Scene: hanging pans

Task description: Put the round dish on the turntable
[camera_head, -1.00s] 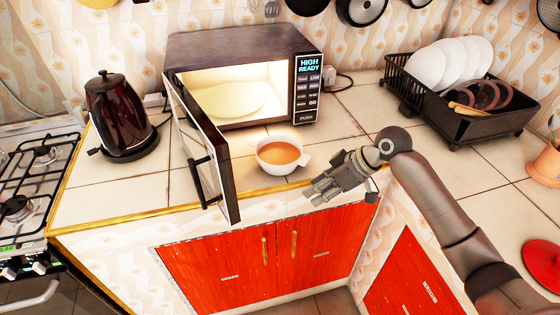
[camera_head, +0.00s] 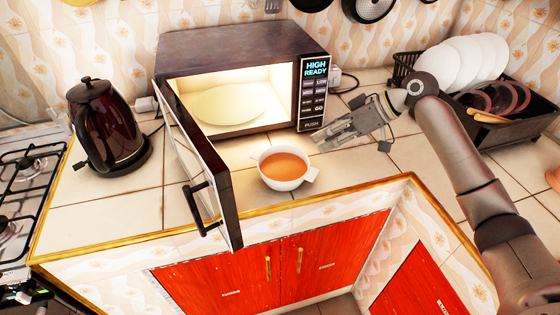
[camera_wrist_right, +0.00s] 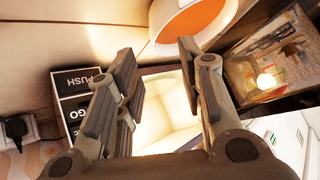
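The round dish, a white bowl (camera_head: 284,183) with orange soup and small side tabs, stands upright on the counter in front of the microwave. It also shows at the top of the wrist view (camera_wrist_right: 160,42). The pale round turntable (camera_head: 228,104) lies bare inside the lit microwave (camera_head: 230,52), whose door (camera_head: 205,165) stands open. My right gripper (camera_head: 322,142) is up and right of the bowl, near the microwave's control panel. In the wrist view its fingers (camera_wrist_right: 158,62) are apart with nothing between them. My left gripper is not in view.
The open door stands left of the bowl. A dark kettle (camera_head: 104,130) and a stove (camera_head: 28,170) are at the left. A black rack (camera_head: 517,134) with plates is at the right. Counter right of the bowl is clear.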

